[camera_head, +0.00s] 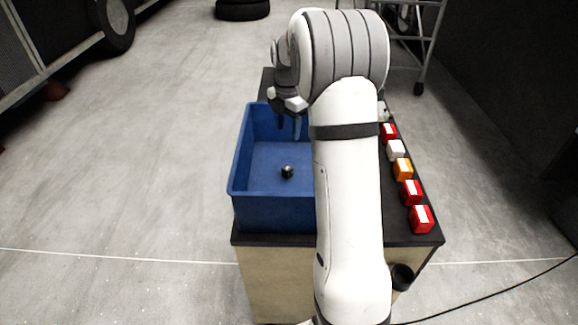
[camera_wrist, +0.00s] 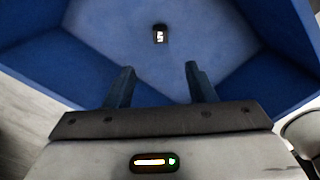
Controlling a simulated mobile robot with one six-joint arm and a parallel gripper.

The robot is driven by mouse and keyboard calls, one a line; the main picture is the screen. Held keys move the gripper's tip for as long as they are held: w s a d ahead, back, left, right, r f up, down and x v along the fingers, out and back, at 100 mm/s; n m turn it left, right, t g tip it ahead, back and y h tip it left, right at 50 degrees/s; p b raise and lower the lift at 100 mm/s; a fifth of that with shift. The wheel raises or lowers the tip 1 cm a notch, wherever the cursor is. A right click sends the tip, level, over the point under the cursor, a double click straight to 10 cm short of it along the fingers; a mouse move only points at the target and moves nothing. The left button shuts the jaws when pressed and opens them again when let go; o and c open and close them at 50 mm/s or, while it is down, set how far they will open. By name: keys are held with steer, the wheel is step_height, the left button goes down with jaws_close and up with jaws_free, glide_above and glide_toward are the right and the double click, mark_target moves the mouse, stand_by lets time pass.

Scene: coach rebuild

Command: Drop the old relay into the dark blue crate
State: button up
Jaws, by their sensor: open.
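The dark blue crate (camera_head: 275,212) stands on a dark-topped bench, partly hidden behind my arm. A small black relay (camera_head: 287,172) lies on the crate's floor. In the wrist view the relay (camera_wrist: 160,34) shows a white marking and lies on the blue crate floor, well beyond the fingertips. My gripper (camera_head: 289,128) is over the far part of the crate with its fingers pointing down. In the wrist view its two fingers (camera_wrist: 160,80) are apart with nothing between them.
A row of several small blocks, red, white and orange, runs along the bench's right side, including an orange one (camera_head: 403,168). A black cup (camera_head: 401,276) is at the near right edge. A metal rack (camera_head: 415,40) stands behind.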

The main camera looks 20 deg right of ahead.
step_height(320, 180, up, 8)
steer(key=shift+f, duration=0.25)
steer(key=s+a+r+m+t, duration=0.1)
steer(key=s+a+m, duration=0.3)
steer(key=s+m, duration=0.3)
steer(key=s+a+r+m+t, duration=0.15)
steer(key=s+a+m, duration=0.25)
steer(key=s, duration=0.4)
steer(key=s+a+f+m, duration=0.2)
steer(key=s+m, duration=0.3)
steer(key=s, duration=0.2)
steer(key=s+a+f+m, duration=0.2)
steer(key=s+f+m, duration=0.1)
steer(key=s+m, duration=0.3)
steer(key=shift+s+f, duration=0.15)
steer(key=shift+s, duration=1.1)
steer(key=shift+t, duration=0.25)
steer(key=shift+c, duration=0.4)
